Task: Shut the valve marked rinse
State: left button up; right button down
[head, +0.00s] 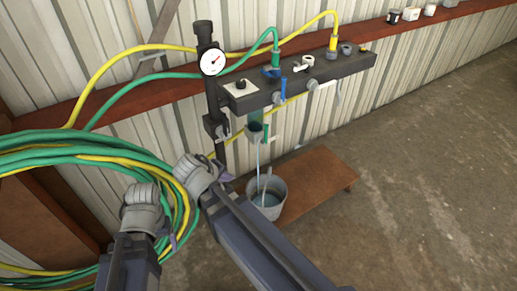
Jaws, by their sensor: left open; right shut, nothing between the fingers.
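A dark manifold bar (345,68) is fixed along the wall, with several small valves. A blue lever (280,98) hangs at its front left, and a blue handle (271,72) sits under the green hose fitting. A white lever (303,64) is on top, and another white lever (322,84) is at the front. No marking is readable, so I cannot tell which valve is rinse. A thin stream runs from an outlet (256,130) into a bucket (270,207). My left gripper (145,192) is open, lower left of the bar. My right gripper (190,168) is shut and empty, nearer the bar.
A gauge (212,62) stands on the post at the bar's left end. Green and yellow hoses (90,155) hang coiled close by my grippers. The bucket stands on a low wooden platform (315,185). Small items line the red rail (450,22). The concrete floor at right is clear.

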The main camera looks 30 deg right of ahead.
jog(key=w+d+f+n+t+h+b, duration=0.2)
jog(key=w+d+t+h+b, duration=0.1)
jog(key=b, duration=0.7)
jog(key=w+d+f+n+t+h+b, duration=0.2)
jog(key=w+d+f+t+h+b, duration=0.1)
jog(key=w+d+b, duration=0.5)
jog(key=d+t+h+b, duration=0.1)
jog(key=d+b, duration=0.1)
jog(key=shift+w+d+f+n+h+b, duration=0.15)
jog(key=shift+d+n+h+b, duration=0.15)
jog(key=shift+h+b, duration=0.1)
jog(key=shift+a, duration=0.1)
jog(key=shift+w, duration=0.1)
jog(key=x, duration=1)
